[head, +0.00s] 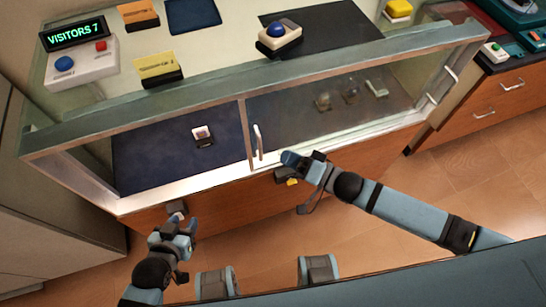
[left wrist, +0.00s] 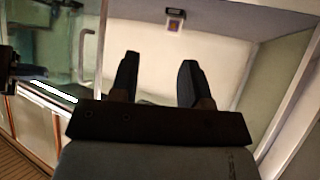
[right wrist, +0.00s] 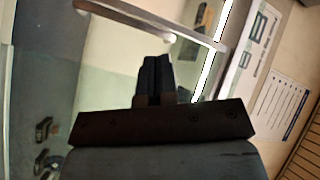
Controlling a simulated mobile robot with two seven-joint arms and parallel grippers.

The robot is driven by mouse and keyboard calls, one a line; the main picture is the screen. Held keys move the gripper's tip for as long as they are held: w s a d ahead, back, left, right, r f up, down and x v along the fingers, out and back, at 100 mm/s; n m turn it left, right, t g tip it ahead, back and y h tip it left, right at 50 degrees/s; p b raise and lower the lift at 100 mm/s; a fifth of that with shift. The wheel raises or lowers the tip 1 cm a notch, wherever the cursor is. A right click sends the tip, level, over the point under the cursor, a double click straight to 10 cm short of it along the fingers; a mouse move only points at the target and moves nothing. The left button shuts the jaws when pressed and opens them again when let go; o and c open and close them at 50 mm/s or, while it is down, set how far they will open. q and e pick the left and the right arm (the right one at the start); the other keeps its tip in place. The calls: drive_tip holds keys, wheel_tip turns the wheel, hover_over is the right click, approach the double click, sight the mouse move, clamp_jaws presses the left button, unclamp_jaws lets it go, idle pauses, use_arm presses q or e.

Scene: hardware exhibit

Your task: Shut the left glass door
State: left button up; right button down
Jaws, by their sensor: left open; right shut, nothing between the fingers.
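The display case has a glass front in a metal frame. Its left half looks unglazed, and a glass door (head: 330,118) covers the right half, with its upright edge near the middle. A pale vertical handle (head: 258,142) stands just right of that edge; it also shows in the left wrist view (left wrist: 83,50). I cannot tell how the panes overlap. My right gripper (head: 288,158) is shut and empty, just right of and in front of the handle, apart from it. My left gripper (head: 183,220) is open and empty, low before the left half; its fingers (left wrist: 157,75) face the interior.
A small framed item (head: 202,134) lies inside on the dark mat. Small exhibits (head: 350,92) stand behind the glass. The visitor counter (head: 75,50) and a blue button box (head: 279,37) sit on top. Tiled floor is free at the right.

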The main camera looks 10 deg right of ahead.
drive_tip(key=w+d+f+m+g+y+b, duration=0.25)
drive_tip(key=w+d+f+g+b, duration=0.2)
drive_tip(key=d, duration=0.45)
drive_tip(key=m, duration=0.1)
approach(264, 139)
drive_tip(key=shift+t, duration=0.25)
drive_tip(key=x, duration=0.4)
drive_tip(key=shift+a+f, duration=0.1)
drive_tip(key=shift+a, duration=0.2)
drive_tip(key=a, duration=0.1)
drive_tip(key=s+a, duration=0.1)
drive_tip(key=a, duration=0.1)
drive_tip(key=shift+s, duration=0.3)
drive_tip(key=shift+a, duration=0.1)
